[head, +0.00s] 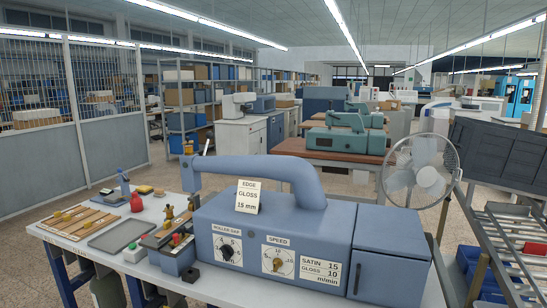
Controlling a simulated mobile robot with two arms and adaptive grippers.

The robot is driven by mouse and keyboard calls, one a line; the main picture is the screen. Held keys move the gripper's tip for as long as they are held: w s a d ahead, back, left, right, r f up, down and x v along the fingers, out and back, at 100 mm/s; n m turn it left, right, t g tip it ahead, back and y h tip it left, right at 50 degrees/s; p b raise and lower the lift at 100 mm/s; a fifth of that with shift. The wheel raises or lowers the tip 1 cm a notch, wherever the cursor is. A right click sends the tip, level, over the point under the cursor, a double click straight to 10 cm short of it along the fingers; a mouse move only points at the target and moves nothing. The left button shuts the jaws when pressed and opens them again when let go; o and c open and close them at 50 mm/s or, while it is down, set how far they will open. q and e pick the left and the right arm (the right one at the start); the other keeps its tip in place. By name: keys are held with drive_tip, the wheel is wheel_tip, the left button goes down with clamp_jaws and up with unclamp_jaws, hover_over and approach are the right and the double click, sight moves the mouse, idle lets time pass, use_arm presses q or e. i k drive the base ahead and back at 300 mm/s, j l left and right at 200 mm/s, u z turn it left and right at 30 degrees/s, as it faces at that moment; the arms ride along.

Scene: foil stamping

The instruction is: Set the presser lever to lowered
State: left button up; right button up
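A blue-grey machine (270,238) stands on the worktable, with a thick curved arm (255,168) reaching left to a blocky head (190,175). The front carries a ROLLER GAP dial (230,251) and a SPEED dial (278,262). A card (248,197) reads EDGE GLOSS 15 mm. A label (320,269) reads SATIN 15, GLOSS 10 m/min. Neither gripper is in view.
A box of tools (178,255) stands beside the machine. A fan (418,170) and a rack (505,240) stand right.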

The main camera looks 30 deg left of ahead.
sight(210, 135)
drive_tip(key=u, duration=1.4)
